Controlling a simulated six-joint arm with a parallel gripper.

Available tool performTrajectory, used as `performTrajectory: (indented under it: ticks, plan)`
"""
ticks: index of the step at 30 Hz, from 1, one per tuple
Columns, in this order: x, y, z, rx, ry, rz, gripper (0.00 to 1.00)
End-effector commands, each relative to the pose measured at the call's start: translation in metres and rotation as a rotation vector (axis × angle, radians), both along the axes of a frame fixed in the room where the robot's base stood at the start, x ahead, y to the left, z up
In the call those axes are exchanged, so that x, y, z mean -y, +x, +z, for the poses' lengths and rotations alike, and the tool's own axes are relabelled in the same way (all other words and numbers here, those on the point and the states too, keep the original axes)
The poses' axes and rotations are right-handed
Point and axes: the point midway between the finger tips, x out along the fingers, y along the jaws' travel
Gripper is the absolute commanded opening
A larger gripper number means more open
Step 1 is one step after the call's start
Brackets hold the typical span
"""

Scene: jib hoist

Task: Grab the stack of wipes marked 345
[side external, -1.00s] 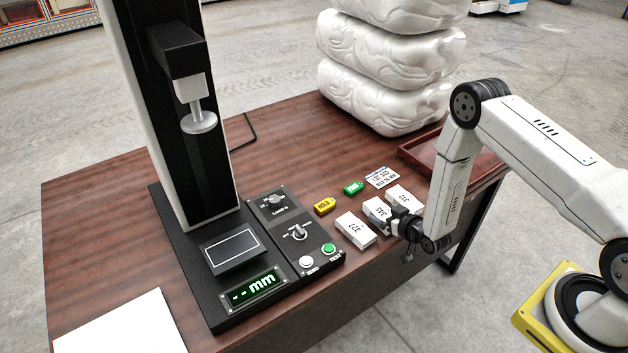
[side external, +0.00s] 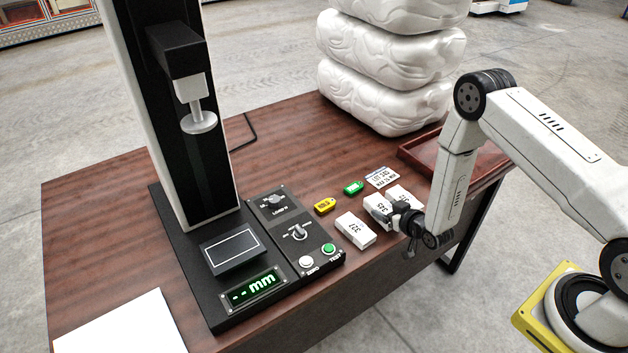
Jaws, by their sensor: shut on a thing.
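Three white stacks of wipes stand near the table's front right edge. My gripper (side external: 394,215) is shut on the middle stack, whose small label seems to read 345 (side external: 378,206). That stack looks slightly raised, though a gap under it is hard to see. The left stack (side external: 355,230) carries a label that looks like 331 or 337 and stands apart on the table. The right stack (side external: 402,195) is partly hidden behind the held stack and my gripper, and its label is hard to read.
A tester (side external: 235,265) with a column and control panel stands to the left. A red-brown tray (side external: 420,150) sits at the right, beside a tall white wrapped pile (side external: 385,75).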

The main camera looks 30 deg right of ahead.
Motion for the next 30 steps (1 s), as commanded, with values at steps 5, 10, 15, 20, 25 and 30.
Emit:
performTrajectory:
  ticks: [5,10,15,20,25,30]
  plan:
    - [0.0,0.001,0.021,0.003,0.0,0.0,0.14]
    - [0.0,0.001,0.042,0.005,0.0,0.0,0.14]
    - [0.0,0.001,0.061,0.004,0.0,0.0,0.14]
    - [0.0,0.001,0.074,0.003,0.0,0.0,0.14]
    - [0.0,0.0,0.081,0.002,0.0,0.0,0.14]
    - [0.0,0.0,0.083,0.001,0.0,0.0,0.14]
